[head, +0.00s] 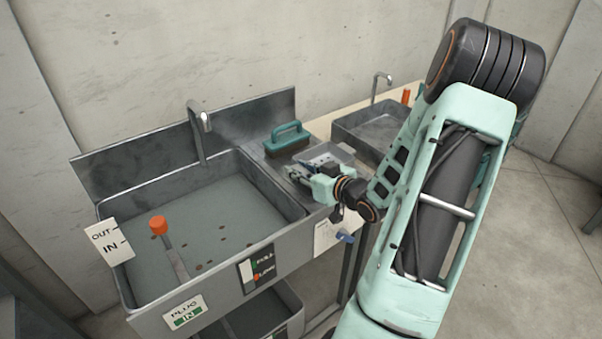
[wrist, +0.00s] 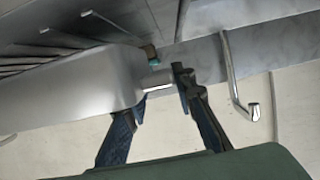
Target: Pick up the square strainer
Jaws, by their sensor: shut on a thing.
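The square strainer (head: 328,154) looks like a shallow grey square piece at the ledge between the two sinks, partly hidden behind my gripper. My gripper (head: 300,174) is at its near left side. In the wrist view a large grey body (wrist: 75,103), seemingly the strainer, fills the left, and a short grey stub at its right end lies between the fingertips of my gripper (wrist: 160,84). The fingers are shut on it. I cannot tell whether the strainer is clear of the ledge.
A teal-handled brush (head: 287,139) stands close behind my gripper. The large sink (head: 185,232) with an orange-topped plug rod (head: 158,226) is at left. A smaller sink (head: 375,132) is behind right. A faucet (head: 199,130) rises behind the large sink.

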